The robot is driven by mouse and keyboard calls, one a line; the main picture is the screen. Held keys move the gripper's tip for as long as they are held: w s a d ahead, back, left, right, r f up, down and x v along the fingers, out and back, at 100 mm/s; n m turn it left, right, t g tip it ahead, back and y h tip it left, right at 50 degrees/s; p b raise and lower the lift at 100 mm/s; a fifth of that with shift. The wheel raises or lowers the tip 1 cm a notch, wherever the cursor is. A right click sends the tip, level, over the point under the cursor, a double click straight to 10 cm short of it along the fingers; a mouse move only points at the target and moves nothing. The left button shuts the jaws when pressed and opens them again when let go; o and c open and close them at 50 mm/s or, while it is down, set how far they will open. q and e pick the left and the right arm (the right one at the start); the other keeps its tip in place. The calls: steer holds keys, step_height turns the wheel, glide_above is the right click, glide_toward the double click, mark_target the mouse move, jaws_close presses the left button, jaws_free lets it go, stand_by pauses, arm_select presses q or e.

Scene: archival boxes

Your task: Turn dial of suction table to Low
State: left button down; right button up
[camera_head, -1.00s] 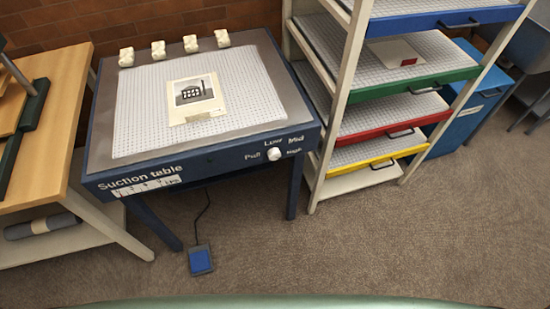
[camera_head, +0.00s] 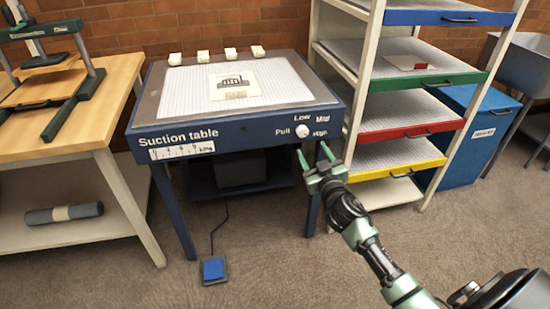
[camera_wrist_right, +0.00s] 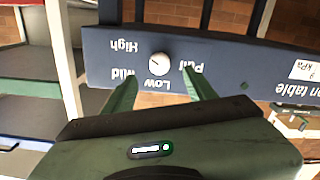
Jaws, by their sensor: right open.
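The suction table (camera_head: 235,128) is a blue table with a perforated white top. My right gripper (camera_head: 323,160) is open and empty, just below and to the right of the dial in the head view. In the right wrist view its two green fingers (camera_wrist_right: 160,85) reach toward the panel on either side of the dial, apart from it. My left gripper is not in view.
A photograph (camera_head: 235,81) and several white blocks (camera_head: 203,55) lie on the table. A blue foot pedal (camera_head: 213,270) is on the floor. A shelf rack (camera_head: 405,133) with coloured trays stands close on the right. A wooden bench (camera_head: 75,125) is on the left.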

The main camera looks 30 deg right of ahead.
mark_target(303, 134)
steer(key=x, duration=0.8)
steer(key=shift+d+b, duration=0.1)
steer(key=shift+b, duration=0.3)
jaws_close()
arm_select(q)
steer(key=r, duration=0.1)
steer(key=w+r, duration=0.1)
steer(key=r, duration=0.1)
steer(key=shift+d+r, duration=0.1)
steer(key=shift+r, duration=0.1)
